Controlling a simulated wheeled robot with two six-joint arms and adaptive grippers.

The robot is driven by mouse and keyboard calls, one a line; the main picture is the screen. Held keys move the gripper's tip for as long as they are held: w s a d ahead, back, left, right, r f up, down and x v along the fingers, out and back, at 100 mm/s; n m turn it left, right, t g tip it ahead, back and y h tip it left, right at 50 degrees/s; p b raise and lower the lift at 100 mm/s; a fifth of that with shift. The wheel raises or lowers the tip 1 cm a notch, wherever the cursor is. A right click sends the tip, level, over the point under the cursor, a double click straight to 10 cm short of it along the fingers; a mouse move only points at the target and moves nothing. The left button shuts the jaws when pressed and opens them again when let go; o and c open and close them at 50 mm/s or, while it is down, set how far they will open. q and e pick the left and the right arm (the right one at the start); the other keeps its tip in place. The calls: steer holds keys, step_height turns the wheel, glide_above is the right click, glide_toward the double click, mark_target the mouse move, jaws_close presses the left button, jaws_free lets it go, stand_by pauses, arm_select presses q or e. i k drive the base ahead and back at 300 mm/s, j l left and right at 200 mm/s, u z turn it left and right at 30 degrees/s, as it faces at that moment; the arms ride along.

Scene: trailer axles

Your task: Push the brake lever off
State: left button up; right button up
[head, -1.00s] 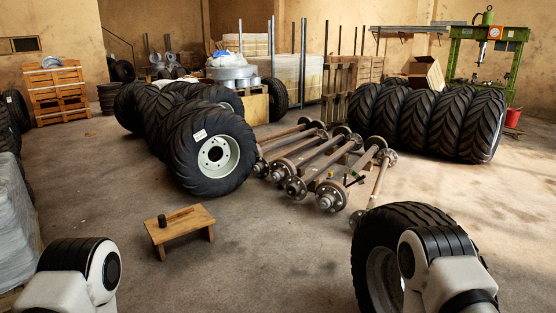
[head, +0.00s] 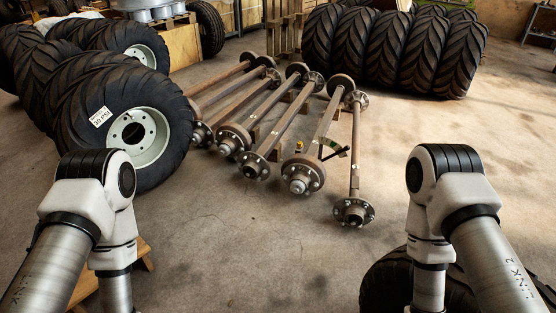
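The brake lever (head: 335,153) is a small dark bar with a green part near its end, on one of the right-hand axles. A small yellow piece (head: 299,147) sits just left of it. The axle carrying it ends in a rusty drum (head: 302,174) toward me. My two arms come in at the lower left and lower right. Both grippers are below the picture and hidden, so neither is near the lever in view. The lever's exact angle is too small to judge.
Several axles lie side by side; the rightmost ends in a hub (head: 354,212). A big tyre (head: 118,115) stands left of them, and another tyre (head: 385,275) lies low at right, partly behind my arm. A wooden stool (head: 143,250) shows behind my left arm. Floor before the axles is clear.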

mark_target(346, 148)
steer(key=i+j+z, duration=0.35)
steer(key=i, duration=0.2)
steer(key=i+j+z, duration=0.35)
steer(key=i+j, duration=0.6)
steer(key=i, duration=0.2)
steer(key=i+j, duration=0.55)
steer(key=i, duration=0.25)
steer(key=i+j, duration=0.6)
steer(key=i, duration=0.2)
steer(key=l+z, duration=0.05)
